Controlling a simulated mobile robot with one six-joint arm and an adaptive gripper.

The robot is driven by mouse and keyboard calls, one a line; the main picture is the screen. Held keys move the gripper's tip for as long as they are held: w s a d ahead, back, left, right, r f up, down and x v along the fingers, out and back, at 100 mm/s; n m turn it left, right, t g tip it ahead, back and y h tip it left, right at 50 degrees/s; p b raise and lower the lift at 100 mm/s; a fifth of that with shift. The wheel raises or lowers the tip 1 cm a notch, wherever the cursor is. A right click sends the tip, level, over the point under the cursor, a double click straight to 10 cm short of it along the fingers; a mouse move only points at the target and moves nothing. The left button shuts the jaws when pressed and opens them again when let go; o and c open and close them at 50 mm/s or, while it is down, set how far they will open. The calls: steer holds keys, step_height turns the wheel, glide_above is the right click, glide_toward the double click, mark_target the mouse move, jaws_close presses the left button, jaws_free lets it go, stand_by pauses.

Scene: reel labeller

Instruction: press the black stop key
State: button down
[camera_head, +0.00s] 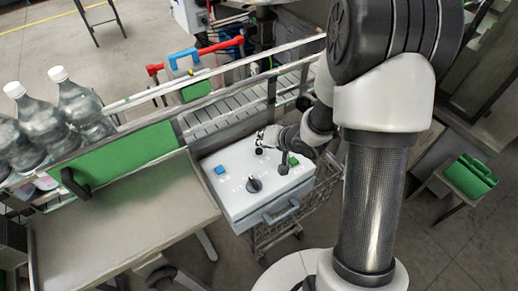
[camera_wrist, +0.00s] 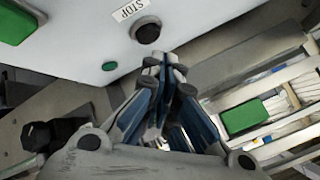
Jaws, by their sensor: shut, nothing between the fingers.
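The black stop key (camera_wrist: 147,30) is a round black button on a white panel, beside a label reading STOP (camera_wrist: 133,8), in the wrist view. My gripper (camera_wrist: 164,60) is shut and empty, its fingertips just below the key in the picture; a small gap shows between them. In the head view my gripper (camera_head: 266,137) is over the far edge of the white control box (camera_head: 238,205). A small dark round piece (camera_head: 259,151) close to its tips looks like the stop key, but it is too small to be sure.
The box also carries a blue key (camera_head: 220,170), a black rotary knob (camera_head: 254,185) and a green key (camera_head: 293,161). A small green round piece (camera_wrist: 109,66) lies near the stop key. A roller conveyor (camera_head: 225,112) runs behind; bottles (camera_head: 82,108) stand at left.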

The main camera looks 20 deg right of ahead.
mark_target(262, 149)
steer(key=shift+r+p, duration=2.2)
steer(key=shift+r, duration=0.1)
